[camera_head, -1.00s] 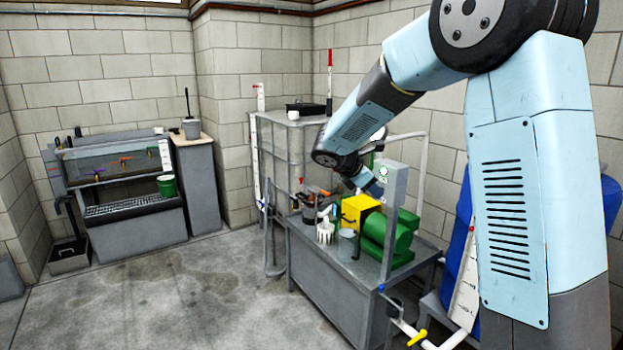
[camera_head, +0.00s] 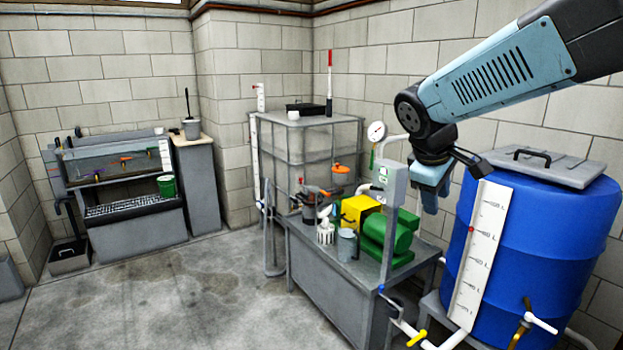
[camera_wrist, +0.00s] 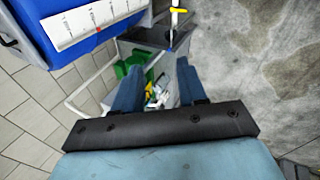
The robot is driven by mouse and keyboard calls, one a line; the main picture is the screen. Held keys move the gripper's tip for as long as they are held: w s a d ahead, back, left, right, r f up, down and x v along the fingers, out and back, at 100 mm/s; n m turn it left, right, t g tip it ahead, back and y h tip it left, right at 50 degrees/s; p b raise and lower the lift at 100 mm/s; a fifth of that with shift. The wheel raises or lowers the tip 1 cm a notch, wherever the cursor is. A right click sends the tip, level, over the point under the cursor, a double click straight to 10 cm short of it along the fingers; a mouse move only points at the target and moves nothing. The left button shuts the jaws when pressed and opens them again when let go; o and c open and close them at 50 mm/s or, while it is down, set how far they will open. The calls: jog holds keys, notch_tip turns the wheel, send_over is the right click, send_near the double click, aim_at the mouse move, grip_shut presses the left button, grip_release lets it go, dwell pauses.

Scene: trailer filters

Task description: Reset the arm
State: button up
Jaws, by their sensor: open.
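My gripper (camera_head: 432,190) hangs from the folded arm in the head view, pointing down between the workbench (camera_head: 325,268) and the blue barrel (camera_head: 530,235). In the wrist view my gripper (camera_wrist: 158,88) shows two blue fingers spread apart. Nothing is held between them. The bench with its pump and cups lies well below and beyond the fingertips. The barrel is close on the right of the gripper in the head view; I cannot tell the exact gap.
On the bench stand a green motor (camera_head: 388,236), a yellow box (camera_head: 359,210) and cups. A grey post with a box (camera_head: 390,182) and a pressure gauge (camera_head: 377,131) rise near the gripper. A caged tank (camera_head: 310,150) stands behind. The left floor (camera_head: 180,290) is clear.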

jog(key=s+a+f+m+t+y, duration=0.1)
jog(key=s+m+y, duration=0.2)
jog(key=s+m, duration=0.5)
jog(key=s, duration=0.7)
jog(key=shift+m+t+y, duration=0.3)
jog(key=shift+m+y, duration=0.1)
jog(key=shift+w, duration=0.1)
